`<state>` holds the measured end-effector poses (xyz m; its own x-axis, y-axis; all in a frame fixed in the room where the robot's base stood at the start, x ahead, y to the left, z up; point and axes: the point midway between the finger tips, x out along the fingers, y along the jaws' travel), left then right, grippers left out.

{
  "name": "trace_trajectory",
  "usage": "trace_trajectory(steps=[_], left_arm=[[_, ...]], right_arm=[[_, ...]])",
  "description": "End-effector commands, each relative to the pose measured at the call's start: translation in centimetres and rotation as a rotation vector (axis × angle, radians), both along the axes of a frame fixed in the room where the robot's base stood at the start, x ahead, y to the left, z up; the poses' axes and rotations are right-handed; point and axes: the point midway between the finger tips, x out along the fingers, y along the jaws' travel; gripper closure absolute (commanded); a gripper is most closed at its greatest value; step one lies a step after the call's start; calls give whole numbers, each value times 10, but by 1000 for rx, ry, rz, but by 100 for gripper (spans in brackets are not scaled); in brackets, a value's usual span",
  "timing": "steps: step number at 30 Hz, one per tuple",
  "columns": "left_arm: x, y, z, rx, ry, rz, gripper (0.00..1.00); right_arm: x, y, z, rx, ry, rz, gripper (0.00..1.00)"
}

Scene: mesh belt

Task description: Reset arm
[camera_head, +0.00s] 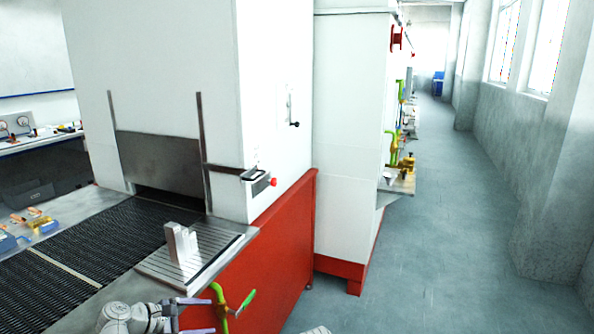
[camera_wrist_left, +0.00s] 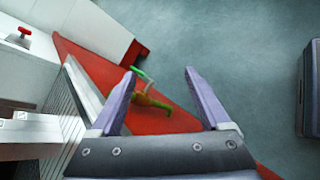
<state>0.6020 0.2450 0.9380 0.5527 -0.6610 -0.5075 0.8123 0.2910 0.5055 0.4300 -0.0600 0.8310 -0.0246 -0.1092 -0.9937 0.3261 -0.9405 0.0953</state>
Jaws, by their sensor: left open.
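My left gripper (camera_head: 200,315) is at the bottom of the head view, in front of the belt machine's side. Its two purple-grey fingers are spread apart with nothing between them. In the left wrist view the open fingers (camera_wrist_left: 158,98) point out over the floor and the red panel. A green-handled brass valve (camera_wrist_left: 150,97) shows beyond and between them; it also shows just right of the gripper in the head view (camera_head: 232,302). I cannot tell whether they touch.
A mesh belt (camera_head: 110,240) runs into the white machine (camera_head: 165,60) under a metal shutter. A metal block (camera_head: 181,245) stands on the grooved side plate (camera_head: 160,266). A red emergency button (camera_head: 273,182) sticks out. The aisle floor (camera_head: 440,220) at right is clear.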

Motion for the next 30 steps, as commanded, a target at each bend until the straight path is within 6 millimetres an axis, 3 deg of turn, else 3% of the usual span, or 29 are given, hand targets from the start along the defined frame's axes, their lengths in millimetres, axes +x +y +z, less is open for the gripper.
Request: trace_trajectory(steps=[1, 3, 6, 12, 16, 21, 30], left_arm=[[-12, -36, -6, 103, -5, -122, 20], [-27, -70, -21, 246, -21, -289, 20], [-54, -110, -38, 442, -50, -537, 20], [-110, -161, -60, 793, -130, -1056, 20], [-141, -177, -63, 977, -180, -1371, 20], [-164, -184, -59, 1136, -221, -1667, 20], [-172, -184, -56, 1216, -237, -1821, 20]], right_arm=[[0, 0, 8, 0, 0, 0, 50], [0, 0, 13, 0, 0, 0, 50], [0, 0, 20, 0, 0, 0, 50], [0, 0, 35, 0, 0, 0, 50], [0, 0, 42, 0, 0, 0, 50], [0, 0, 48, 0, 0, 0, 50], [0, 0, 51, 0, 0, 0, 50]])
